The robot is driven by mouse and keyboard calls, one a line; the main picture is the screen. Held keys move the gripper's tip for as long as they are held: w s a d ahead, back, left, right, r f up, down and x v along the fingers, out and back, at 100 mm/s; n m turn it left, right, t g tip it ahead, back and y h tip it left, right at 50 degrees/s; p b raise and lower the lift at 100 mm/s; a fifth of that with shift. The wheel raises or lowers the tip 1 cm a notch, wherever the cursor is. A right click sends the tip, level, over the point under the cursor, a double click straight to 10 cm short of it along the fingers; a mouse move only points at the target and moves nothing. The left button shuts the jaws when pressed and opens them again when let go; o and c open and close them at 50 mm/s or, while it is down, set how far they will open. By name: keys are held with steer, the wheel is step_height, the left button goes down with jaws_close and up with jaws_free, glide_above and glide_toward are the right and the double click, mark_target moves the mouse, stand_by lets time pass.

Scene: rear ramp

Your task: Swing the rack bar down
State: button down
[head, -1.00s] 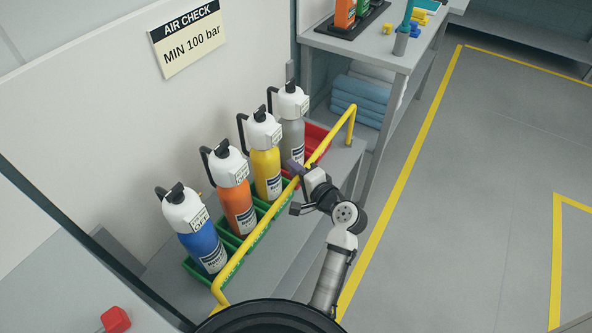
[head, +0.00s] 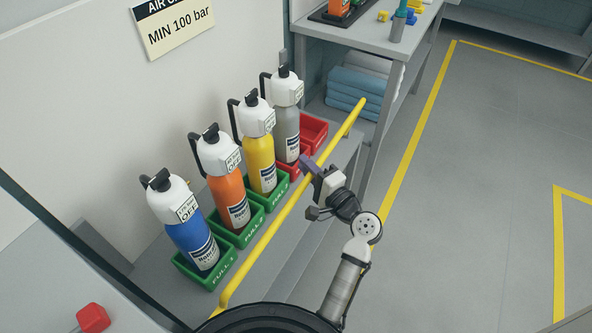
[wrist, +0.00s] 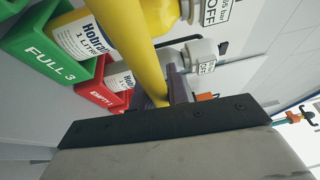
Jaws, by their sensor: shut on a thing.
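The yellow rack bar (head: 270,232) runs along the front of the rack, from the lower left to its far end at the upper right. It stands out in front of the green bins, at a slant outward from the bottles. My gripper (head: 308,168) is shut on the bar near its middle. In the wrist view the bar (wrist: 138,45) runs down between the dark fingers of my gripper (wrist: 172,88). The exact finger contact is partly hidden behind the dark gripper body.
Blue (head: 192,238), orange (head: 232,198), yellow (head: 262,163) and grey (head: 286,130) bottles stand in green and red bins behind the bar. A grey workbench (head: 385,45) stands beyond the far end. Open floor (head: 470,190) lies to the right.

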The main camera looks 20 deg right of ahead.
steer(key=s+d+f+t+b, duration=0.1)
steer(key=s+d+f+b, duration=0.4)
steer(key=s+d, duration=0.2)
steer(key=shift+s+d+f+m+b, duration=0.25)
steer(key=shift+d+m+b, duration=0.1)
steer(key=shift+m+b, duration=0.05)
stand_by(0.3)
steer(key=c, duration=1.4)
jaws_free()
steer(key=shift+s+d+r+t, duration=0.1)
steer(key=shift+d+r+t, duration=0.05)
steer(key=shift+t, duration=0.15)
steer(key=shift+o, duration=0.2)
steer(key=shift+f+y, duration=0.25)
steer(key=shift+y, duration=0.05)
steer(key=v, duration=1.3)
steer(key=shift+s, duration=0.35)
steer(key=shift+r, duration=0.15)
